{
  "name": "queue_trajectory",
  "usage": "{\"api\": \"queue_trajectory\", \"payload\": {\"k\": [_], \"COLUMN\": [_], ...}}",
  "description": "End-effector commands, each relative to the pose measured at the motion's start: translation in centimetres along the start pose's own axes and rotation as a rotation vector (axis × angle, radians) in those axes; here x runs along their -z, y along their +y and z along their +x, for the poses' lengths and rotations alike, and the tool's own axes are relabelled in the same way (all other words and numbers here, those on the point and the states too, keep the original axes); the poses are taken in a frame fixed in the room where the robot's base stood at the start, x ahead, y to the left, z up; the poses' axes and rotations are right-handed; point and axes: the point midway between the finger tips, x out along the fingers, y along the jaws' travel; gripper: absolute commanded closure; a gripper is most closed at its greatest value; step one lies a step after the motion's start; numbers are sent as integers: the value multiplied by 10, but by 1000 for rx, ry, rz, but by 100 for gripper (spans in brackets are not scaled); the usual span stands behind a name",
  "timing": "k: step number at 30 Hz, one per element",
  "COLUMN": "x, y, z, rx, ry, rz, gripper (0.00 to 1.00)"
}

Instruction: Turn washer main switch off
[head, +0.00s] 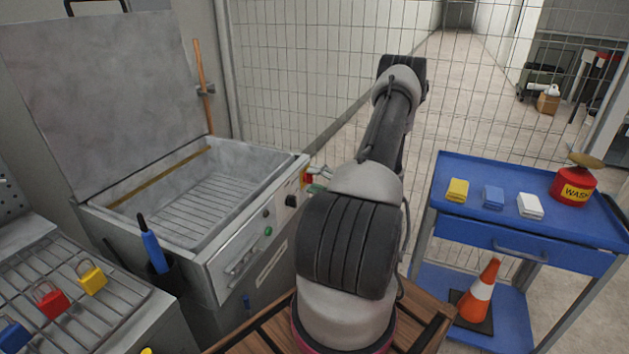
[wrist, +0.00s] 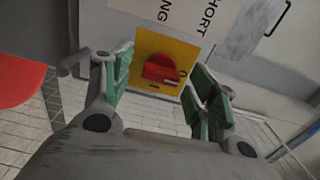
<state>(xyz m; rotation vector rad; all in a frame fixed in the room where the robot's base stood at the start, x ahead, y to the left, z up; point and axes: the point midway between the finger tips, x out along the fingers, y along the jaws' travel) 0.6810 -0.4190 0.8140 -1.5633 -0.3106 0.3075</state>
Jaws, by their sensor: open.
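The washer main switch is a red rotary knob (wrist: 161,68) on a yellow plate (wrist: 184,52), facing me in the wrist view. Its grip bar lies roughly crosswise in that picture. In the head view the red and yellow switch (head: 308,179) shows at the right end of the washer's (head: 235,262) front, partly hidden by my gripper. My gripper (wrist: 163,64) is open and empty, with green pads left and right of the knob in the picture. Gaps show on both sides, and I see no contact. I cannot tell the exact distance to the knob.
The washer lid (head: 105,100) stands open. A black knob (head: 291,201) and green button (head: 268,231) sit left of the switch. A wire fence (head: 290,70) runs behind. A blue cart (head: 440,180) stands at right, with a traffic cone (head: 482,290) on its lower shelf.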

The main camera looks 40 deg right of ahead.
Motion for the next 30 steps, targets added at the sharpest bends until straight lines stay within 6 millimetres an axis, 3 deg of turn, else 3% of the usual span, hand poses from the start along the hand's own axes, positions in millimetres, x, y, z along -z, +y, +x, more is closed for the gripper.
{"api": "queue_trajectory", "payload": {"k": [12, 30], "x": [0, 0], "y": [0, 0], "z": [-64, -70], "rx": [0, 0], "ry": [2, 1], "rz": [1, 1], "gripper": [41, 41]}}
